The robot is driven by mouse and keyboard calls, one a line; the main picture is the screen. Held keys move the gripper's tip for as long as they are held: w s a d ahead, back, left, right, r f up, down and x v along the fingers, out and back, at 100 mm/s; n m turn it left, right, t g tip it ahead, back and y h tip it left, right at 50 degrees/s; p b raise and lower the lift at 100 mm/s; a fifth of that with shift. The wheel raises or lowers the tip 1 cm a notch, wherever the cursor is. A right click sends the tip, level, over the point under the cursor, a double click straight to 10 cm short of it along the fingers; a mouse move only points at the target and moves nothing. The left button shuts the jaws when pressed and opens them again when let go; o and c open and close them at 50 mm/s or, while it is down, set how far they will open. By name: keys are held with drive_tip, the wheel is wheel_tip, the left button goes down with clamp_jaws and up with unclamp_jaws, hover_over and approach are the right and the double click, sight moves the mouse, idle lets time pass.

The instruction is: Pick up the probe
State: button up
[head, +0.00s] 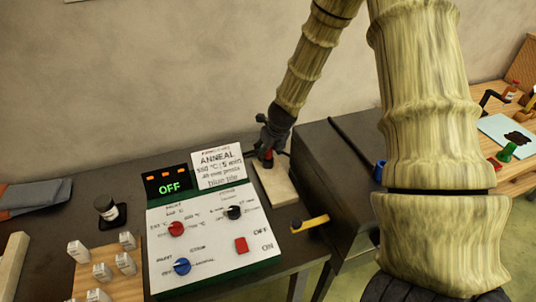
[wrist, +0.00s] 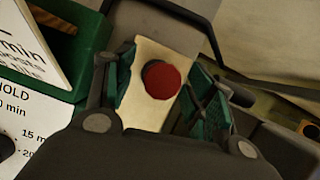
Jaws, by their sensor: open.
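The probe shows as a round red end (wrist: 162,80) with a dark rim in the wrist view, above a pale board (wrist: 150,50). My gripper points down at the red end. In the wrist view its two green-padded fingers stand apart, one on each side of the red end, with gaps visible. The probe's lower part is hidden.
The control box (head: 212,243) with knobs, a red switch and an OFF display stands left of the board, with an ANNEAL card (head: 217,166) on it. A dark metal box (head: 335,170) stands close on the right. A yellow lever (head: 310,224) sticks out in front.

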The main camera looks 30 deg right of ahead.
drive_tip(key=shift+w+f, duration=0.15)
drive_tip(key=shift+f, duration=0.15)
drive_tip(key=shift+c, duration=0.5)
drive_tip(key=c, duration=1)
drive_tip(key=shift+c, duration=0.4)
drive_tip(key=shift+r, duration=0.1)
